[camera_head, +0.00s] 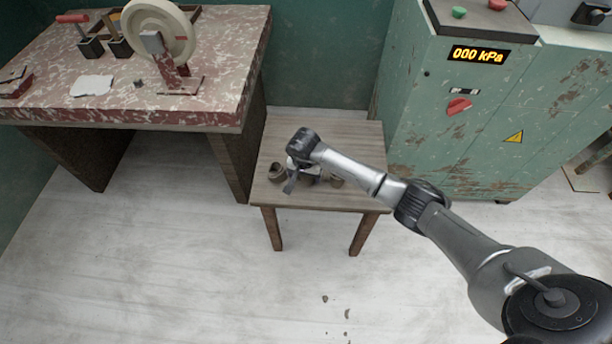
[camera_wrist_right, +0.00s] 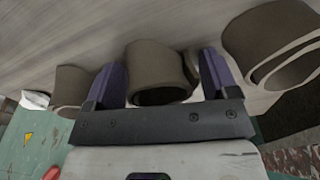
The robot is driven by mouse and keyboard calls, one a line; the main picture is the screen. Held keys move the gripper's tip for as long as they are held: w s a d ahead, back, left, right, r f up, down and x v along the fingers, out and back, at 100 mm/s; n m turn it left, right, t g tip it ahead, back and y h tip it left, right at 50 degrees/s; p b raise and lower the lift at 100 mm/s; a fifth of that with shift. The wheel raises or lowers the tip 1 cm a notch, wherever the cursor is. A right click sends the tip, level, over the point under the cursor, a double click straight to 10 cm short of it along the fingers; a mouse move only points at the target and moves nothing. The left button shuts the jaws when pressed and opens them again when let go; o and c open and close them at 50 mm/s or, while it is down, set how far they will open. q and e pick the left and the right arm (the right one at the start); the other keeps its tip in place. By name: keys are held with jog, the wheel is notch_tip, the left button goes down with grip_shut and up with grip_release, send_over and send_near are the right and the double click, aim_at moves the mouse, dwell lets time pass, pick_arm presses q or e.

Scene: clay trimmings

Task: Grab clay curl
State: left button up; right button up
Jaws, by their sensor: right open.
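Several brown-grey clay curls lie on the small wooden table (camera_head: 345,140). In the head view one curl (camera_head: 277,172) is left of my right gripper (camera_head: 300,182), and another curl (camera_head: 337,182) is right of it. In the right wrist view my right gripper (camera_wrist_right: 162,82) is open, with a rolled middle curl (camera_wrist_right: 150,62) between its two purple-grey fingers. I cannot tell whether either finger touches it. A curl (camera_wrist_right: 70,86) sits outside the left finger, and a larger curl (camera_wrist_right: 272,42) sits outside the right finger. My right wrist hides the middle of the table in the head view.
A red, worn workbench (camera_head: 120,100) with a wheel (camera_head: 158,30) stands at the left. A green cabinet (camera_head: 410,110) with a pressure display (camera_head: 478,54) stands at the right. Small dark scraps (camera_head: 325,299) lie on the pale floor.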

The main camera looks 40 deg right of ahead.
jog(key=c, duration=0.7)
jog(key=shift+r, duration=0.1)
